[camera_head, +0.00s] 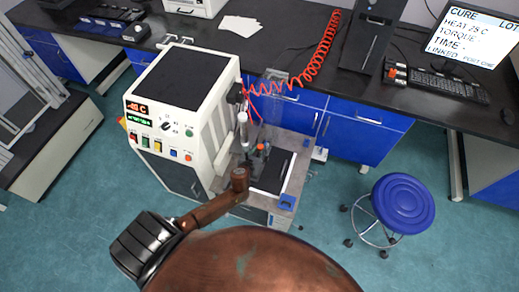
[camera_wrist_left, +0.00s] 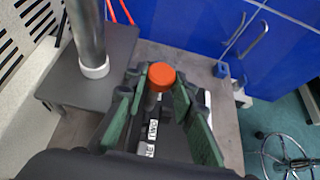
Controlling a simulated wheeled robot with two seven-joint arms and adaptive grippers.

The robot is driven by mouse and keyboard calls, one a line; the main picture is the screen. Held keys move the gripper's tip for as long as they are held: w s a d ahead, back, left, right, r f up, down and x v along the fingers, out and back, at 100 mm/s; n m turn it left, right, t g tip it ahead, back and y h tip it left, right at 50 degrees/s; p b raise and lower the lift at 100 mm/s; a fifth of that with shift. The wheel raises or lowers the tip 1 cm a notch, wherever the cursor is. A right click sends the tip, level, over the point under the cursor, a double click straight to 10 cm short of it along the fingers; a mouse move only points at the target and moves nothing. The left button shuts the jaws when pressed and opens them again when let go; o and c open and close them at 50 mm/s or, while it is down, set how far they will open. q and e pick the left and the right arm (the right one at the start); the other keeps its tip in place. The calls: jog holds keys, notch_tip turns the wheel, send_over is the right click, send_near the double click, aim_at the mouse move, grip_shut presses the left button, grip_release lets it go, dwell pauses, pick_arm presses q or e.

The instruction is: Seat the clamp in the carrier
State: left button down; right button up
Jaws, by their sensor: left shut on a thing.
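In the wrist view the clamp (camera_wrist_left: 161,77) shows as a round orange knob on top of a dark body with white lettered labels. My left gripper (camera_wrist_left: 160,100) is around it, its green-padded fingers on both sides, shut on it. In the head view my left gripper (camera_head: 257,160) is at the rheometer's front bench, with the small orange knob just showing at it. The carrier cannot be told apart clearly; the gripper and clamp hide much of what lies below. My right gripper is not in view.
The white rheometer (camera_head: 180,105) stands close left of the gripper. A silver column (camera_wrist_left: 87,35) with a white collar rises beside the fingers in the wrist view. A red coiled hose (camera_head: 310,65) hangs behind. A blue stool (camera_head: 395,205) stands right on open floor.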

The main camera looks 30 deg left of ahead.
pick_arm(q)
jog(key=shift+f, duration=0.2)
jog(key=c, duration=1.5)
grip_release()
jog(key=shift+c, duration=0.2)
jog(key=shift+f, duration=0.1)
jog(key=shift+s, duration=0.15)
jog(key=v, duration=1.1)
jog(key=shift+s+r, duration=0.25)
jog(key=shift+s, duration=0.05)
jog(key=shift+d, duration=0.1)
